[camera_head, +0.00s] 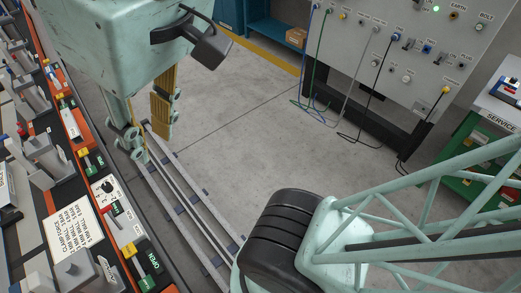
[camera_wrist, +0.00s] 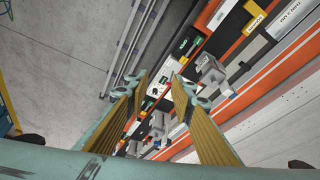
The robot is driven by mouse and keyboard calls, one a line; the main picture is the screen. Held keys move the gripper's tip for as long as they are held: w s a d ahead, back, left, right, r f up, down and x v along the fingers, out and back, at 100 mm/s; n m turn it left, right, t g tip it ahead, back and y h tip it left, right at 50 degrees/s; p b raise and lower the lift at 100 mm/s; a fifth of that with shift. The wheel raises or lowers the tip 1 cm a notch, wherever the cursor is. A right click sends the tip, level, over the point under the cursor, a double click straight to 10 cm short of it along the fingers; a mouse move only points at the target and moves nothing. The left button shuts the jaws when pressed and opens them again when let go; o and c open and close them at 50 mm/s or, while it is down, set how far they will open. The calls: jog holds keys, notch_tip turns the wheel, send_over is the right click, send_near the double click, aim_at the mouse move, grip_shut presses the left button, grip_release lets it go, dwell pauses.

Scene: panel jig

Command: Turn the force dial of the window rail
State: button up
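My gripper (camera_head: 149,130) is open and empty, with two yellow-padded fingers pointing down. In the head view it hangs up and to the right of the dial, apart from it. The open fingertips also show in the wrist view (camera_wrist: 158,88).
A white clamp force sign (camera_head: 75,228) lies beside the rail. Levers and grey clamps (camera_head: 42,150) crowd the orange-edged bench. Floor rails (camera_head: 180,195) run alongside. A panel with sockets and cables (camera_head: 400,60) stands at the back right. The grey floor between is clear.

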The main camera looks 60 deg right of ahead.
jog(key=shift+f, duration=0.1)
jog(key=o, duration=0.4)
jog(key=shift+s, duration=0.1)
jog(key=shift+c, duration=0.2)
jog(key=w+f+m+g, duration=0.1)
jog(key=w+f, duration=0.3)
jog(key=w, duration=0.9)
jog(key=w+f+g, duration=0.1)
jog(key=w+f, duration=0.3)
jog(key=w, duration=0.9)
jog(key=w+f+g, duration=0.1)
jog(key=w+f, duration=0.8)
jog(key=f, duration=0.3)
jog(key=w+f+m+g, duration=0.1)
jog(key=w+f, duration=0.8)
jog(key=f, duration=0.3)
jog(key=shift+a+m, duration=0.15)
jog(key=shift+m, duration=0.15)
jog(key=shift+f, duration=0.1)
